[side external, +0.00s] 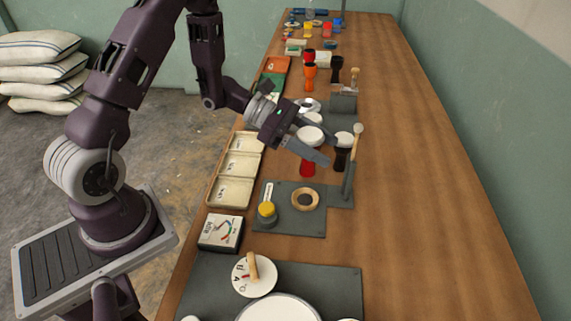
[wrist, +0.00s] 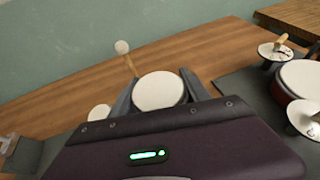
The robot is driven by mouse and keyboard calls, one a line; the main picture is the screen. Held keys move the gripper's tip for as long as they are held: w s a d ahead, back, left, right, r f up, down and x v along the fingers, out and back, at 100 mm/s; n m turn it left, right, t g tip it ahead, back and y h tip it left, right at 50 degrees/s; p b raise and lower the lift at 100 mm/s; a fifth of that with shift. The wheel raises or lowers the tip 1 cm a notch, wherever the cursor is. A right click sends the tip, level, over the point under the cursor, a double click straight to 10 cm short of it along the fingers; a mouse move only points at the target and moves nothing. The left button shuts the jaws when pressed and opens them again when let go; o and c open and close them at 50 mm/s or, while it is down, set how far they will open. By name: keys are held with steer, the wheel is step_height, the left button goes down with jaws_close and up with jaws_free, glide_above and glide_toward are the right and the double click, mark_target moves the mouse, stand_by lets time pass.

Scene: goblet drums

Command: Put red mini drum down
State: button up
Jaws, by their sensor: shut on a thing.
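The red mini drum has a white head (side external: 310,135) and a red lower body (side external: 307,169) that shows below my gripper in the side view. My gripper (side external: 326,154) is shut on the drum, with the fingers around its upper part and hiding its middle. In the wrist view the round white head (wrist: 158,91) sits between the two fingers of my gripper (wrist: 159,80). The drum looks roughly upright, low over the table near a grey mat. I cannot tell whether its base touches the table.
A black drum (side external: 340,160) with a white head stands close on the right, beside an upright round-headed mallet (side external: 357,132). A grey mat (side external: 312,224) with a wooden ring (side external: 305,199) lies in front. Cream trays (side external: 231,192) line the left edge. The table's right side is clear.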

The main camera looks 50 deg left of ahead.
steer(key=s+a, duration=0.3)
steer(key=a, duration=0.7)
steer(key=s+a, duration=0.3)
steer(key=a, duration=0.7)
steer(key=f, duration=0.7)
steer(key=a+f, duration=0.1)
steer(key=f, duration=0.2)
steer(key=shift+s+f, duration=0.2)
steer(key=shift+s, duration=0.1)
steer(key=shift+f, duration=0.1)
steer(key=o, duration=1.5)
steer(key=shift+o, duration=0.2)
